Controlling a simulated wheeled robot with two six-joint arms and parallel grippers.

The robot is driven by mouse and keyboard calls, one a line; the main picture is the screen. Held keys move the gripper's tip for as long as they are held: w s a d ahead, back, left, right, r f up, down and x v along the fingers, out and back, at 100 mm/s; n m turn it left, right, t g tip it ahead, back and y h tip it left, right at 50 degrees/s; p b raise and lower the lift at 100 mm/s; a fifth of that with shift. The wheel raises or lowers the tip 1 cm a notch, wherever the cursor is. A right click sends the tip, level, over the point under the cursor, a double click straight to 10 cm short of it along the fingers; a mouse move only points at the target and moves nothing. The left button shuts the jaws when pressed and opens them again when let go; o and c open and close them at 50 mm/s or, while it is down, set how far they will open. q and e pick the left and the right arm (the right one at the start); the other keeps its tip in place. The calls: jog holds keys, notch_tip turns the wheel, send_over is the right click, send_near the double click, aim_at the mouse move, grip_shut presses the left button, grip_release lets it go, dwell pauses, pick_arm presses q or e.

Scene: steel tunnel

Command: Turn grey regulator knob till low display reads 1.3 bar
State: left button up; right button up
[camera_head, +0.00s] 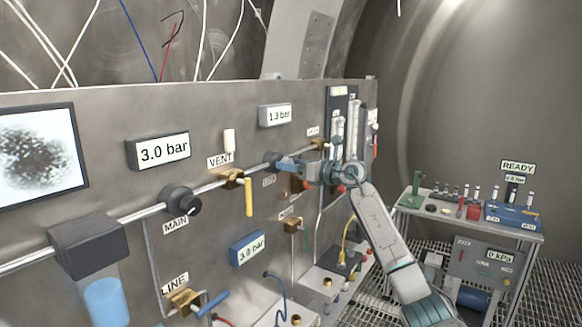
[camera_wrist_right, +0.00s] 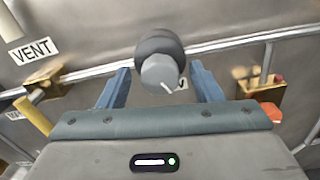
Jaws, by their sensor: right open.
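The grey regulator knob (camera_wrist_right: 160,72) has a dark collar and a white pointer mark, and sits on the pipe at the panel. In the head view the knob (camera_head: 271,157) is partly hidden by my right gripper (camera_head: 285,163). That gripper is open, with one blue finger on each side of the knob in the wrist view; a gap shows on both sides. The upper small display (camera_head: 277,115) above it reads 1.3 bar. My left gripper is not in view.
Left along the pipe are the yellow-handled VENT valve (camera_head: 248,197) and the black MAIN knob (camera_head: 181,202). A larger display (camera_head: 164,151) and a blue gauge (camera_head: 247,249) both read 3.0 bar. A bench with tubes (camera_head: 470,222) stands at right.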

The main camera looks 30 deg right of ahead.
jog(key=b+v, duration=0.5)
jog(key=v, duration=0.5)
jog(key=shift+s+d+f, duration=0.1)
